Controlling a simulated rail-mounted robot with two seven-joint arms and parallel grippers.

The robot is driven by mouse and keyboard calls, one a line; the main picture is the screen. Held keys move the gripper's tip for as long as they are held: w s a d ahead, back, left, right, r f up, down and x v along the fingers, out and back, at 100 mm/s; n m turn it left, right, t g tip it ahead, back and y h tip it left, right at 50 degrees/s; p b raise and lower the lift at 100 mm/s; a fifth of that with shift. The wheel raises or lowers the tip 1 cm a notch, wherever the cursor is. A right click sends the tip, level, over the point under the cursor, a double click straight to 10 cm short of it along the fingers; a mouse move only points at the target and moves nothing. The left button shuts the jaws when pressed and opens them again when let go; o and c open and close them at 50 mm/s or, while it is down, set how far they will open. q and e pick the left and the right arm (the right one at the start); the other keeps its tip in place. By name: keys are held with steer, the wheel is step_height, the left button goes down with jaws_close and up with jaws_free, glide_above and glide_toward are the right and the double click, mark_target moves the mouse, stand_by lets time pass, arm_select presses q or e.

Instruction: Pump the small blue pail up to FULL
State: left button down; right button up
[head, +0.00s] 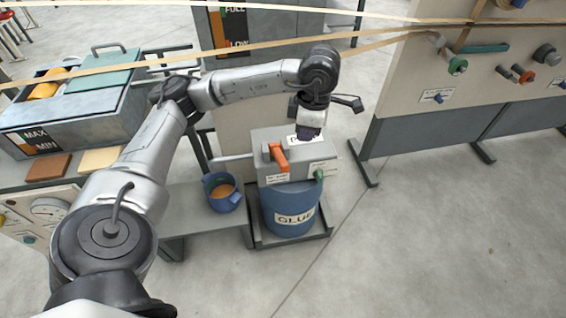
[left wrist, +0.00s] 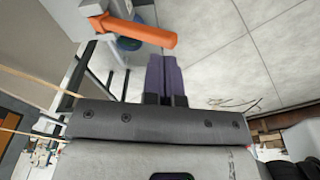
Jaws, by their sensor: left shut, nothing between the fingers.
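The small blue pail (head: 210,183) stands on a low grey bench, with orange-brown stuff inside and a green mark on its inner wall. Right of it is the blue drum marked GLUE (head: 291,218), topped by a grey pump box (head: 265,175). A spout (head: 233,157) runs left from the box, above the pail. An orange lever (head: 279,157) is on the box's front and also shows in the left wrist view (left wrist: 145,34). My left gripper (head: 308,139) is shut and empty above the box, right of the lever. In the left wrist view its purple fingers (left wrist: 166,78) are together, apart from the lever.
A green knob (head: 319,174) is on the box's right front. A dark bar (head: 347,102) sticks out behind my gripper. Tan strips (head: 215,50) cross the scene above. A grey tank (head: 65,112) is left, a control panel (head: 475,75) right. The floor at right is clear.

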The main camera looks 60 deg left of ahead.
arm_select(q)
steer(key=s+a+r+n+g+h+p, duration=0.15)
steer(key=s+a+r+g+p, duration=0.45)
steer(key=p, duration=1.4)
steer(key=w+a+f+n+t+h+p, duration=0.1)
steer(key=w+a+f+n+t+h, duration=0.1)
steer(key=n, duration=0.8)
steer(key=w+a+f+n+t+h+p, duration=0.1)
steer(key=w+a+n+t+h, duration=0.1)
steer(key=n, duration=0.8)
steer(key=shift+a+f+t+h, duration=0.4)
steer(key=shift+a+t, duration=0.2)
steer(key=shift+t, duration=0.2)
